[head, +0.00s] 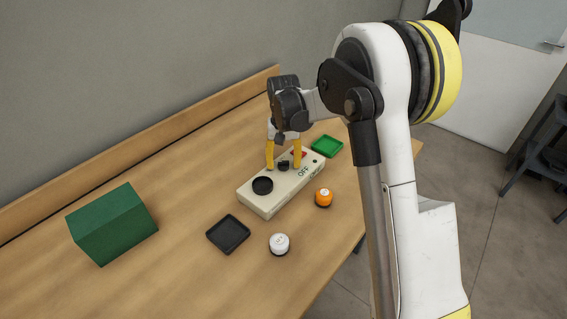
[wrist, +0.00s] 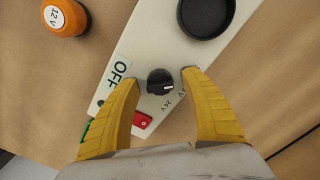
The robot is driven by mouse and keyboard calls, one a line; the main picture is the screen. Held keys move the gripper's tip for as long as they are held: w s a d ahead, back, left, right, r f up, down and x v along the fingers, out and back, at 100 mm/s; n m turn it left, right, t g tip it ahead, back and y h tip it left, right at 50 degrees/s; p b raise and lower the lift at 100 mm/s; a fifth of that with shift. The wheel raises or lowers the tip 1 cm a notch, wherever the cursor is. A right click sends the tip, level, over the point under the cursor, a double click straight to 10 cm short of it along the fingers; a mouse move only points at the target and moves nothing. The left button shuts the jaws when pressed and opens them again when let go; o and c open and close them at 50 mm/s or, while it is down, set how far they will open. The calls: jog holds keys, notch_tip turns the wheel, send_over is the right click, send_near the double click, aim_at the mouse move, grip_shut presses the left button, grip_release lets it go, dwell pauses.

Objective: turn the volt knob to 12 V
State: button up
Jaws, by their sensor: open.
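The black volt knob (wrist: 160,80) sits on the cream pump box (head: 253,197). In the wrist view its pale pointer mark faces lower right, toward the side where "24 V" is printed. A second label near the right finger is partly covered, and only a "V" can be read. My gripper (wrist: 160,77) is open, with one yellow finger on either side of the knob and a visible gap to each. In the head view my gripper (head: 284,165) points down over the box, and the knob (head: 283,166) shows between the fingers.
The box also has a black round dish (head: 262,185), a red switch (wrist: 142,120) and an "OFF" label (wrist: 121,70). Around it are an orange "12 V" pot (head: 323,198), a white pot (head: 279,244), a black tray (head: 228,234), a green tray (head: 326,146) and a green block (head: 112,224).

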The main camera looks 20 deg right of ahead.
aim_at(284, 161)
notch_tip(284, 161, up, 12)
dwell(0.4)
